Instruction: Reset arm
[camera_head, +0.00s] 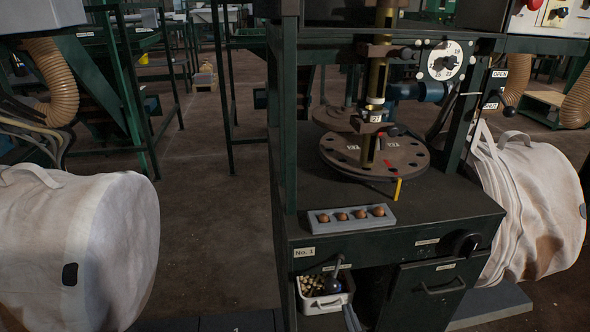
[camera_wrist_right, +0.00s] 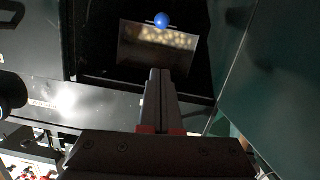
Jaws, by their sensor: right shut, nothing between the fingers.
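My right gripper (camera_wrist_right: 160,74) is shut and empty in the right wrist view, its two dark fingers pressed together. Beyond its tips are a blue ball (camera_wrist_right: 161,20) and a tray of pale round pieces (camera_wrist_right: 158,43) inside a dark opening. In the head view the grey fingers of my right gripper (camera_head: 350,316) show small at the bottom, just below the white box (camera_head: 325,303) of small pieces in the machine's lower opening. My left gripper is not in either view.
The dark green machine (camera_head: 390,245) fills the middle, with a round plate (camera_head: 375,155) and a grey tray of brown balls (camera_head: 351,217) on top. White bulk bags (camera_head: 80,245) (camera_head: 535,200) stand on both sides. Bare floor (camera_head: 215,200) lies left of the machine.

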